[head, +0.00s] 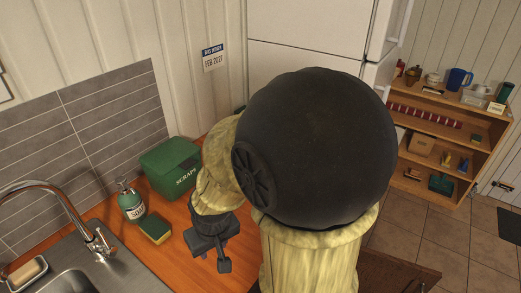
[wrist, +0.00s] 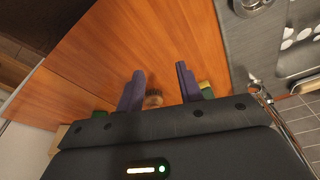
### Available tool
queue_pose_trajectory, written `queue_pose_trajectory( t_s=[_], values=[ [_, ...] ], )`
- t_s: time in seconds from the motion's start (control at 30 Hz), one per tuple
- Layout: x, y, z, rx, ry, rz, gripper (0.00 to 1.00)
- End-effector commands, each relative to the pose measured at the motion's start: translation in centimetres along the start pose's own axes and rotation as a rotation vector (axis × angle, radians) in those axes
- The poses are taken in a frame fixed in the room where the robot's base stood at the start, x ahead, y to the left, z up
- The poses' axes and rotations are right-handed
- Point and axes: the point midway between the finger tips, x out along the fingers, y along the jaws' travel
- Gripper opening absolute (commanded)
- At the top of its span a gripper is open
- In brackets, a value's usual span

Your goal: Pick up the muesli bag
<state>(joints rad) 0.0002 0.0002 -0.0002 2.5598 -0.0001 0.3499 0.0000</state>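I cannot make out a muesli bag in either view; my arm hides part of the counter in the head view. My gripper (head: 212,258) points down above the wooden counter (head: 172,212), to the right of the sponge. In the wrist view the two fingers of my gripper (wrist: 160,82) stand apart with a clear gap. A small round brown thing (wrist: 154,98) shows between them, partly hidden by the gripper body; I cannot tell what it is.
A yellow-green sponge (head: 155,229), a soap bottle (head: 131,204) and a green scraps bin (head: 170,167) stand left of my gripper. The sink (head: 84,281) and tap (head: 98,240) are further left. A shelf (head: 445,115) with several items stands far right. Bare counter (wrist: 160,40) lies ahead of the fingertips.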

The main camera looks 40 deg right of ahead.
Motion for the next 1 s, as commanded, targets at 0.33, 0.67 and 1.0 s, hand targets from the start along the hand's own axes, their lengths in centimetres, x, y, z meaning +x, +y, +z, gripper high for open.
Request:
queue_pose_trajectory(
  t_s=[0.33, 0.67, 1.0],
  values=[
    [0.0, 0.0, 0.0, -0.001, 0.0, 0.0, 0.36],
    [2.2, 2.3, -2.9, -0.007, 0.101, 0.024, 0.78],
    [7.2, 8.3, -10.1, -0.044, 0.447, 0.058, 0.78]
  ],
)
